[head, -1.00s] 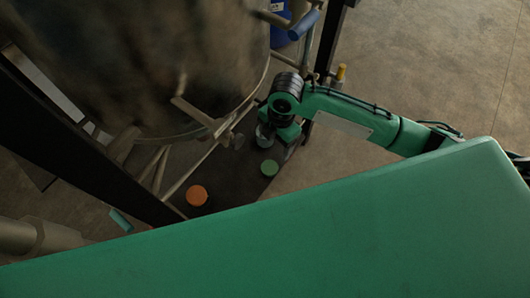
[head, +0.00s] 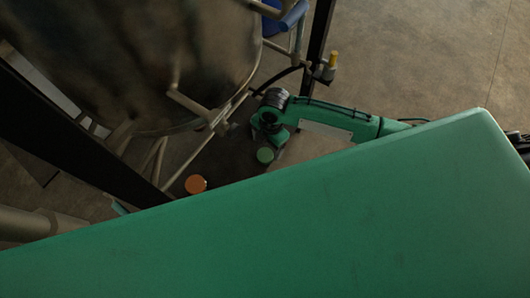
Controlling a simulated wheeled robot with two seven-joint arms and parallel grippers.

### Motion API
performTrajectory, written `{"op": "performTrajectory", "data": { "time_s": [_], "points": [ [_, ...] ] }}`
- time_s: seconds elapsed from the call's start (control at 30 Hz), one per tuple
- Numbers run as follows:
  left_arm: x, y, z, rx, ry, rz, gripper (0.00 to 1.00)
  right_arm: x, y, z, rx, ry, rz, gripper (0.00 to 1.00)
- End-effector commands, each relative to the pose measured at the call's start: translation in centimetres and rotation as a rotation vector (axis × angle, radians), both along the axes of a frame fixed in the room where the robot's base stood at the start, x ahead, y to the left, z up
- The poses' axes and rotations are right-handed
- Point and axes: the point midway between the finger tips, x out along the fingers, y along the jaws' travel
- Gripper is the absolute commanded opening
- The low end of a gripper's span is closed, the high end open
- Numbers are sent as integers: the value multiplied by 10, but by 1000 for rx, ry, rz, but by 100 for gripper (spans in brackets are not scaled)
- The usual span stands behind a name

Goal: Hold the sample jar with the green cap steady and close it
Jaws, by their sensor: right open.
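A round green cap (head: 265,155) shows from above in the head view, just below my right gripper. I cannot tell whether it sits on a jar or lies loose, as no jar body shows clearly. My right gripper (head: 270,137) points down just behind the cap, with its jaws open. It is small and dark here, and its fingertips are partly hidden. I see no clear gap or contact between it and the cap. My left gripper is not in view.
An orange cap (head: 195,184) is to the left on the same dark surface (head: 228,160). A large metal vessel (head: 150,55) with pipes hangs over the left. A dark post (head: 318,40) and a yellow-topped fitting (head: 331,62) stand behind my right arm. Open floor (head: 430,60) lies at the upper right.

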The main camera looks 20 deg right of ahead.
Motion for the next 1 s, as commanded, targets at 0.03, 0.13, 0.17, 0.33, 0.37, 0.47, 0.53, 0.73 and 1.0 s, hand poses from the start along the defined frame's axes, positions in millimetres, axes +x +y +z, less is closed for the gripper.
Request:
{"op": "performTrajectory", "data": {
  "time_s": [0.03, 0.13, 0.17, 0.33, 0.37, 0.47, 0.53, 0.73, 1.0],
  "points": [
    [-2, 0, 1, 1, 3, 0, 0, 0, 0, -2, 0, 0, 0, 77],
    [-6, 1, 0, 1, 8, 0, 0, 0, 0, -3, 1, -1, 1, 77],
    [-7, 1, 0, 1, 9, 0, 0, 0, 0, -3, 1, -1, 1, 77],
    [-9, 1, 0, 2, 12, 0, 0, 0, 0, -3, 0, 0, 1, 77],
    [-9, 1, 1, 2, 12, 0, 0, 0, 0, -3, 0, 0, 0, 77],
    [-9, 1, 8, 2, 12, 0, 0, -1, 2, -7, 0, 2, 0, 77],
    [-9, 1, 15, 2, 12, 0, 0, -2, 2, -14, -1, 4, -2, 77],
    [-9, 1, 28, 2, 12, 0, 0, -3, 6, -40, -1, 2, -1, 77],
    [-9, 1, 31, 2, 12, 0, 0, -3, 7, -55, 0, 0, 1, 77]
  ]
}}
